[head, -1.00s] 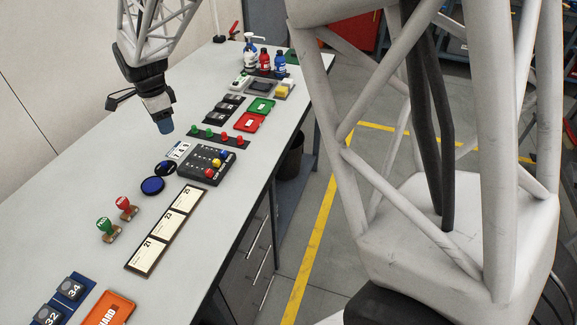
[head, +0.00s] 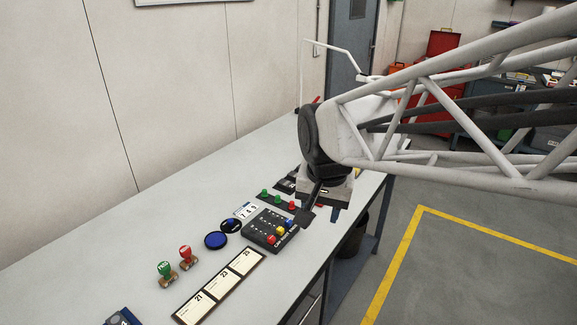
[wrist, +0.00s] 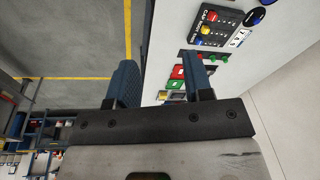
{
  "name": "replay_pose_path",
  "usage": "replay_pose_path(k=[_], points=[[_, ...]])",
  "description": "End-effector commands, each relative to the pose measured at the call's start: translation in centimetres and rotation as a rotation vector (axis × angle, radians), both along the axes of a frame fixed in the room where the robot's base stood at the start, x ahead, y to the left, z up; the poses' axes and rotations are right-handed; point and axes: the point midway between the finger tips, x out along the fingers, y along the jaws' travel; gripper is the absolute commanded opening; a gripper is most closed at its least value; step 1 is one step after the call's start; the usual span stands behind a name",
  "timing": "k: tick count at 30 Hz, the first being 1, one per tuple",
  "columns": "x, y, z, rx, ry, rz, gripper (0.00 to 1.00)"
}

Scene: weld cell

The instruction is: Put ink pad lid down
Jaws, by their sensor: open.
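A round blue ink pad (head: 215,240) lies flat on the bench in the head view. A smaller round dark disc with a blue centre (head: 231,225), perhaps its lid, lies flat just beyond it. This disc also shows in the wrist view at the top right (wrist: 256,16). My gripper (head: 334,214) is above the bench's right edge, to the right of both discs and apart from them. In the wrist view its two blue fingers (wrist: 161,83) are spread with nothing between them.
A black panel with coloured knobs (head: 270,230) lies between the discs and my gripper. Number cards (head: 222,286) and green (head: 165,271) and red (head: 187,257) stamps are nearer. The bench's left side is clear.

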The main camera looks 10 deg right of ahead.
Motion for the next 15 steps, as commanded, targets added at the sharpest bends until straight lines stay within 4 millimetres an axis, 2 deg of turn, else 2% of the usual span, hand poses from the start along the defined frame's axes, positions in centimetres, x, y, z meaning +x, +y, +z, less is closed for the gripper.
replay_pose_path(k=[1, 3, 9, 15], points=[[-1.6, -0.6, 0.1, -0.009, -0.010, 0.040, 0.47], [-3.5, -1.3, 0.0, -0.024, -0.020, 0.105, 0.47], [-8.4, -2.7, -0.7, -0.065, -0.045, 0.274, 0.47], [-11.1, -3.3, -1.4, -0.092, -0.057, 0.373, 0.47]])
